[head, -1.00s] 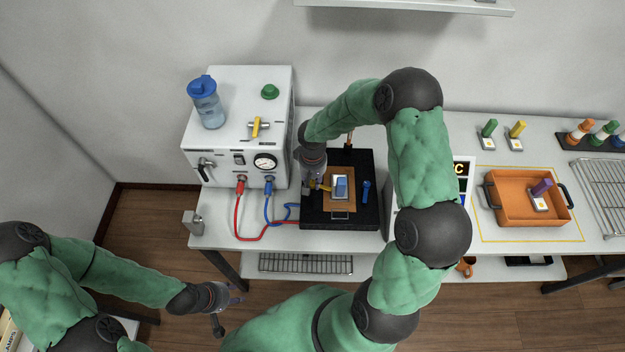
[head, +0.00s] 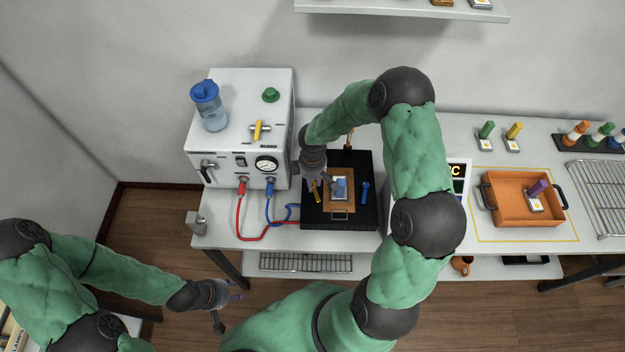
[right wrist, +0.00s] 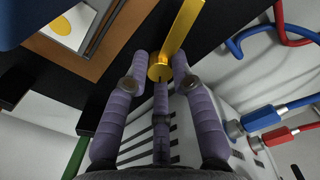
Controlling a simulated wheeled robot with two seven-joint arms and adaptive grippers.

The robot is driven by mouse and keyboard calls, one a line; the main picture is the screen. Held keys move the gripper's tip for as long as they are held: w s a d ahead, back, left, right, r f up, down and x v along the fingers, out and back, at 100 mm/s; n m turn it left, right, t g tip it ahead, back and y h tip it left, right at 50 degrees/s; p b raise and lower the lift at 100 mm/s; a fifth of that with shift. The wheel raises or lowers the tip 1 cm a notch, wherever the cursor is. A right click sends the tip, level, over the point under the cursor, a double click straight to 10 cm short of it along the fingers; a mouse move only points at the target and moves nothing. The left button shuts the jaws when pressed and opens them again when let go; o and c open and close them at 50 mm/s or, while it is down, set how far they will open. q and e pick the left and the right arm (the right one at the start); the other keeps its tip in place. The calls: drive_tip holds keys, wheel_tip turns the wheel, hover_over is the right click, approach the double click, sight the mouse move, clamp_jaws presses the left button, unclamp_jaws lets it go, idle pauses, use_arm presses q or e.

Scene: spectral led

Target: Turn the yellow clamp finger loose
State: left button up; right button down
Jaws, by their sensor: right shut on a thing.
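The yellow clamp finger (head: 316,192) is on the black stage (head: 366,215), left of the brown plate (head: 329,203). It now lies roughly lengthwise, beside the plate rather than across it. My right gripper (head: 323,181) is over it. In the right wrist view the clamp finger (right wrist: 184,30) runs up from its round end, which sits between the fingertips of my right gripper (right wrist: 160,64), shut on it. A white chip with a blue grip (head: 341,187) is on the plate. The chip's yellow dot (right wrist: 61,26) shows in the right wrist view. My left gripper (head: 230,297) is open and empty over the floor.
A blue clamp finger (head: 365,191) is right of the plate. A white supply box (head: 239,135) stands to the left, with red (head: 238,218) and blue cables (head: 269,207) in front. An orange tray (head: 509,212) is at the right. My right arm covers the table's middle.

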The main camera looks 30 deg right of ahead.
drive_tip(key=shift+n, duration=0.9)
drive_tip(key=shift+p, duration=0.3)
drive_tip(key=c, duration=1.1)
unclamp_jaws()
drive_tip(key=shift+o, duration=0.2)
wheel_tip(320, 180, up, 12)
